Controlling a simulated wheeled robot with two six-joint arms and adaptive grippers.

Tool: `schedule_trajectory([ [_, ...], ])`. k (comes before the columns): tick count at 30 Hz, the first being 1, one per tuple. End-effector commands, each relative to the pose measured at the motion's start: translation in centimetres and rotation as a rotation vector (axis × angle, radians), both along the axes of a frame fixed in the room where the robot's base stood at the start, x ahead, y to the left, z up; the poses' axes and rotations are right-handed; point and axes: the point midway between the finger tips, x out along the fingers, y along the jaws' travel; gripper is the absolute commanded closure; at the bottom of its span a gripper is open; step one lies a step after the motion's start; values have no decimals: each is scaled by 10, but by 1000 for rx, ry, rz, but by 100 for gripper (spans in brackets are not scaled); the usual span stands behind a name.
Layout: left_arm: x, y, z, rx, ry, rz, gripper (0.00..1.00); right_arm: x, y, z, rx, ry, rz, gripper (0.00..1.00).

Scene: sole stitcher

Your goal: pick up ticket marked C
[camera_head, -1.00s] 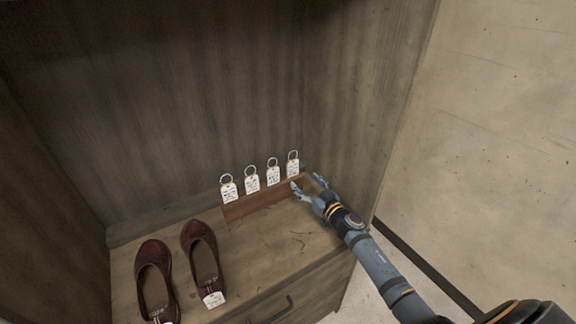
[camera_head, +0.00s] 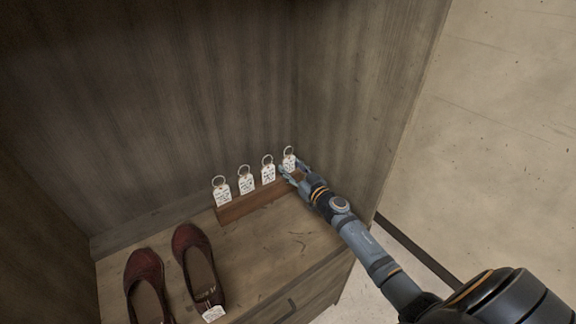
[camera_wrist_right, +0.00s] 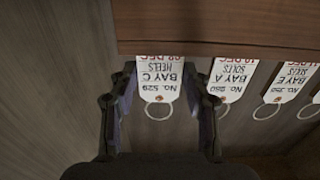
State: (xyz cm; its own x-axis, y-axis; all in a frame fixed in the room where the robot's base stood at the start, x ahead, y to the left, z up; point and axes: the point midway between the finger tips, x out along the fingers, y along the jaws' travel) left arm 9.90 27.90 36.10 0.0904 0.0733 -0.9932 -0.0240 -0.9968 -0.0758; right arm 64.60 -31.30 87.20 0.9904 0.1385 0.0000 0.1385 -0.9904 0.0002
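The ticket marked C (camera_wrist_right: 160,82) is a white tag with a metal ring, reading "BAY C HEELS" upside down in the right wrist view. It is the rightmost ticket (camera_head: 289,161) in the head view, standing in a wooden rack (camera_head: 250,203). My right gripper (camera_head: 293,172) is at that ticket. In the right wrist view its two fingers stand open on either side of the ticket, with a visible gap on each side. My left gripper is not in view.
Other tickets stand in the same rack: one marked A (camera_wrist_right: 233,80), one marked E (camera_wrist_right: 292,82), and another further along (camera_head: 222,196). Dark red shoes (camera_head: 198,262) stand at the left of the shelf. A cabinet side wall (camera_head: 365,120) rises close to my right gripper.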

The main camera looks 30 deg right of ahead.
Motion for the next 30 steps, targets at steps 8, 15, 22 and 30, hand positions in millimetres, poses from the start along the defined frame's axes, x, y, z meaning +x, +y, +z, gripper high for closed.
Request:
schedule_trajectory([
  [8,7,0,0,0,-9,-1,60,0,0,0,0,0,0,72],
  [15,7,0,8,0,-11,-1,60,0,0,8,0,0,0,73],
  [22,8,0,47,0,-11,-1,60,-5,2,47,0,1,1,73],
  [30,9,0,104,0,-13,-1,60,-60,29,104,3,3,2,73],
])
